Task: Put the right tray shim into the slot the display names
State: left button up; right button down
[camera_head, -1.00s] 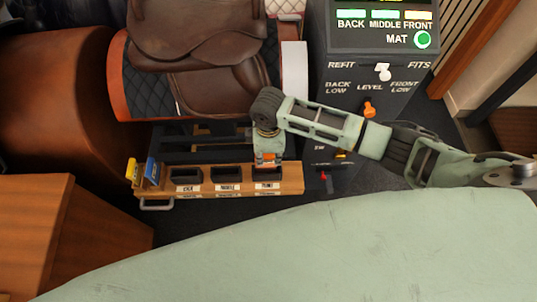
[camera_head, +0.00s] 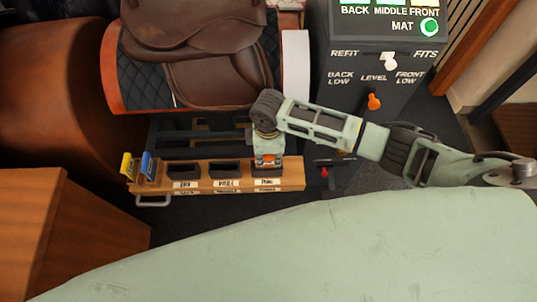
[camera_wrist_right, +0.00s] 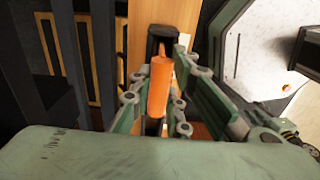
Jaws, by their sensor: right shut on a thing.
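My right gripper (camera_head: 266,152) points down over the right end of the wooden tray (camera_head: 294,174), at the slot labelled FRONT. It is shut on an orange shim (camera_wrist_right: 160,85), which stands out between the fingers in the right wrist view. A dark slot (camera_wrist_right: 156,38) shows just beyond the shim's far end; I cannot tell whether the shim is in it. A yellow shim (camera_head: 127,166) and a blue shim (camera_head: 148,165) stand at the tray's left end. My left gripper is out of view.
The middle slot (camera_head: 224,170) and the back slot (camera_head: 186,171) look empty. A brown saddle (camera_head: 205,80) sits behind the tray. The console has a white switch (camera_head: 390,62) and an orange lever (camera_head: 374,102) to the right. A wooden cabinet (camera_head: 90,235) stands at the left.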

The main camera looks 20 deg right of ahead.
jog(key=c, duration=1.6)
grip_release()
notch_tip(320, 180, up, 12)
jog(key=shift+r, duration=0.1)
